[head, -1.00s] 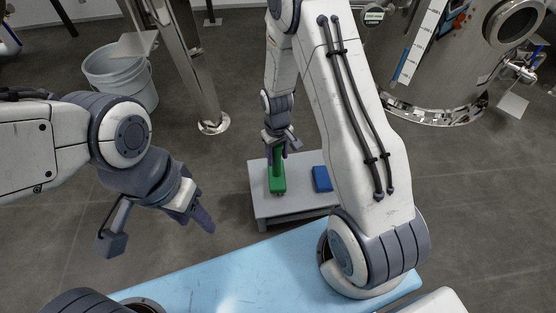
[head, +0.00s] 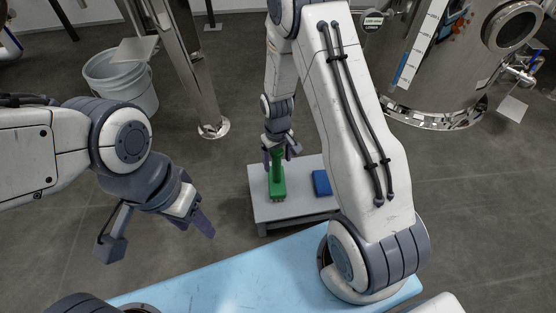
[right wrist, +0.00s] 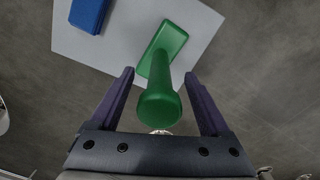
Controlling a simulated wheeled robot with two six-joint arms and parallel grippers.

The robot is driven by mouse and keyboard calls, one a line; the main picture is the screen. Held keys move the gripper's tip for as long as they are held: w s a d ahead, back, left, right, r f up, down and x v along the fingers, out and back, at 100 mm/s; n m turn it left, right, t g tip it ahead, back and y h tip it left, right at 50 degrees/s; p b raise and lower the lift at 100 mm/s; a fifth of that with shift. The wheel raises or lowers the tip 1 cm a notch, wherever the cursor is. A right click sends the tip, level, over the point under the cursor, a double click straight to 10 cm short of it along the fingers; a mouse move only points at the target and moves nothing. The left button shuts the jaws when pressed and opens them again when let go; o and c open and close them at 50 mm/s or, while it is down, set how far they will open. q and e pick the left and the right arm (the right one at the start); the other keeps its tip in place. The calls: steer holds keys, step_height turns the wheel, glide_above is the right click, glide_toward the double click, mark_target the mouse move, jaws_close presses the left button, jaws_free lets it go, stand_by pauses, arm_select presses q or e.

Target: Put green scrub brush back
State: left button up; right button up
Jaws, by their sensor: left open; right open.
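The green scrub brush (head: 277,187) stands on a small grey table with its handle pointing up. In the right wrist view the brush (right wrist: 160,98) shows its round handle end close to the camera and its block head beyond. My right gripper (head: 281,152) is open above the brush, and in the right wrist view its two fingers (right wrist: 160,88) lie on either side of the handle, with gaps visible. My left gripper (head: 160,232) is open and empty at the left, away from the table. The grey table (head: 285,209) also shows in the right wrist view (right wrist: 118,45).
A blue block (head: 321,183) lies on the table right of the brush; it also shows in the right wrist view (right wrist: 88,14). A grey bucket (head: 120,85) stands at the back left by a metal post (head: 195,75). A steel tank (head: 440,80) stands at the back right.

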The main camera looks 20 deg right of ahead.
step_height(320, 180, up, 11)
steer(key=p, duration=0.5)
steer(key=s+a+r+n, duration=0.3)
steer(key=s+a+r, duration=0.6)
steer(key=a+r, duration=0.3)
steer(key=s+a+r+n, duration=0.1)
steer(key=s+r, duration=0.2)
steer(key=s, duration=0.4)
steer(key=s+a+r+n+y, duration=0.1)
steer(key=s+r, duration=0.3)
steer(key=s, duration=0.3)
steer(key=shift+s, duration=0.2)
